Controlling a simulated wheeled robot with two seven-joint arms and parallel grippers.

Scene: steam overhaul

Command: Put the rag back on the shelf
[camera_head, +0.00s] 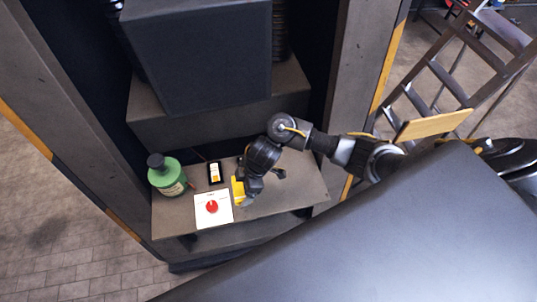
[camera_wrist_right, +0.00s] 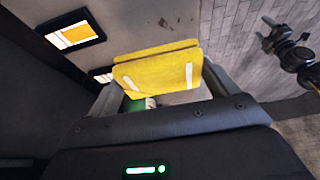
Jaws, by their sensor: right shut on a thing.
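My right gripper (camera_head: 242,190) reaches in from the right over the grey shelf (camera_head: 296,192). It is shut on a folded yellow rag (camera_head: 237,188). In the right wrist view the rag (camera_wrist_right: 158,72) sits between the two fingers of my right gripper (camera_wrist_right: 160,88), with pale stripes on its face. The rag is over the shelf, close to its surface; I cannot tell whether it touches. My left gripper does not show.
A green bottle (camera_head: 167,178) with a dark cap stands at the shelf's left end. A black box with an orange and white label (camera_head: 214,173) and a white card with a red disc (camera_head: 212,208) are left of the rag. A stepladder (camera_head: 447,75) stands at the right.

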